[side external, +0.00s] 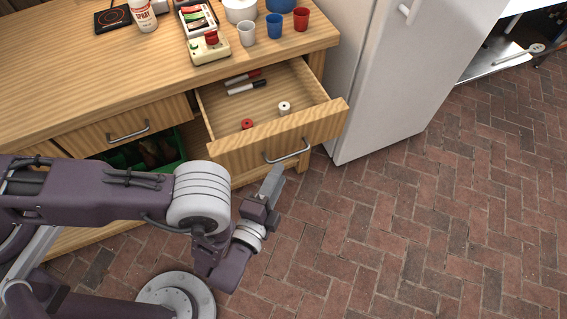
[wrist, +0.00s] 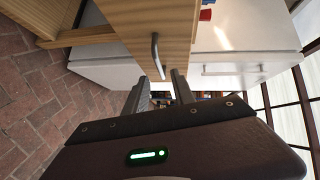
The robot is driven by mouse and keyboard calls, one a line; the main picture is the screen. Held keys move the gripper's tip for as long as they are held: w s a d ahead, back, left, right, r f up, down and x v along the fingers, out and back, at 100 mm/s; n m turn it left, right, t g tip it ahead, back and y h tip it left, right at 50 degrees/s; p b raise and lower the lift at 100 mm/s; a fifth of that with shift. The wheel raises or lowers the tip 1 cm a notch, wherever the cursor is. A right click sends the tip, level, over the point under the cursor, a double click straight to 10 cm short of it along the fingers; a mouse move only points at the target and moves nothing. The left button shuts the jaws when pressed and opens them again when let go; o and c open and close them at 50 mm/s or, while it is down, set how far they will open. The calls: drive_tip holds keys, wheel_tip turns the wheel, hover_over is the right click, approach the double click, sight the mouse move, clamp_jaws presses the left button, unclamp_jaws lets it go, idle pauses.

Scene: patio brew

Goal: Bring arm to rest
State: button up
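My arm reaches in from the left of the side external view. My gripper (side external: 275,178) is in front of the open drawer, with its fingertips just below the metal drawer handle (side external: 287,151). In the wrist view my gripper (wrist: 160,80) has its two fingers apart with nothing between them. The handle (wrist: 156,55) shows just beyond the fingertips there, apart from them as far as I can tell. The wooden drawer (side external: 230,146) is pulled out.
A white fridge (side external: 395,80) stands right of the wooden counter (side external: 90,75). A green crate (side external: 126,156) sits in the lower opening. The brick floor (side external: 430,230) at right is clear.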

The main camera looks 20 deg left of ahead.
drive_tip(key=shift+s, duration=0.45)
